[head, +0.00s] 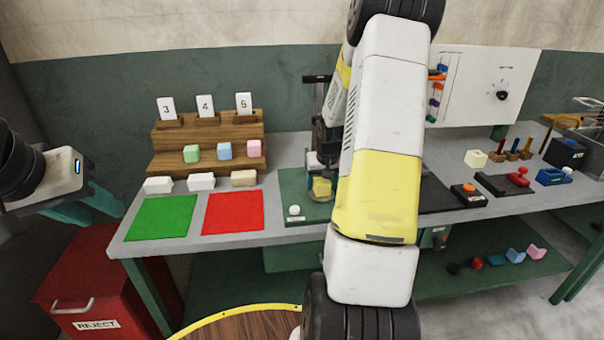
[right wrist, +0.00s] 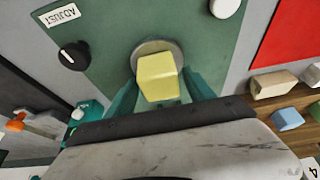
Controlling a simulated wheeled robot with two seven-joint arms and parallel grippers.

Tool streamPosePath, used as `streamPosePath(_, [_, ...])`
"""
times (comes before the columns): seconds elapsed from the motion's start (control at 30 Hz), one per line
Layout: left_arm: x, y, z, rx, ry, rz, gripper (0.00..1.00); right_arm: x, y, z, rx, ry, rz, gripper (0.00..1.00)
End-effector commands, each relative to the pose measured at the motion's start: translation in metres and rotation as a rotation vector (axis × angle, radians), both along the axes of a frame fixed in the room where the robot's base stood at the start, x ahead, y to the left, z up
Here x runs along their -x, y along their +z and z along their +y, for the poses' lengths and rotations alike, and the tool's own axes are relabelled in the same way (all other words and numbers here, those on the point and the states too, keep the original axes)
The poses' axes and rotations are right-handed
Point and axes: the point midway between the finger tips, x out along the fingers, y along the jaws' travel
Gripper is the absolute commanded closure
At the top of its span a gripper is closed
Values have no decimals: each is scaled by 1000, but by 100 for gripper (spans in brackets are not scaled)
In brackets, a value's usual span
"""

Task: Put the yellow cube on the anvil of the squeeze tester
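The yellow cube (right wrist: 158,78) is between the teal fingers of my right gripper (right wrist: 160,76) in the right wrist view, with the fingertips against its sides. It is over the round grey anvil (right wrist: 150,47) of the squeeze tester's green base (right wrist: 105,32) and hides much of the disc. Whether it rests on the anvil or hovers just above, I cannot tell. The cube also shows in the head view (head: 322,188), beside my right arm, which hides part of the tester. My left gripper (head: 88,207) is at the far left, its fingers apart and empty, away from the bench.
A green mat (head: 162,217) and a red mat (head: 234,212) lie left of the tester. Behind them, a wooden step rack (head: 208,138) holds coloured blocks and number cards. A red reject bin (head: 92,285) stands on the floor. An "ADJUST" knob (right wrist: 73,56) is near the anvil.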

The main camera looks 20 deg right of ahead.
Motion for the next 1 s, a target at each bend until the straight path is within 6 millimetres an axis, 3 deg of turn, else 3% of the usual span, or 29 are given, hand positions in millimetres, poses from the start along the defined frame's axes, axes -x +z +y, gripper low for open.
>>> streamPosePath(0.43, [0,0,0,0,0,0,64,2,10,0,1,-1,-3,34])
streamPosePath(0.8, [0,0,0,0,0,0,64,30,79,7,2,-1,-5,34])
streamPosePath(1.0, [0,0,0,0,0,0,64,41,106,10,1,-1,-3,34])
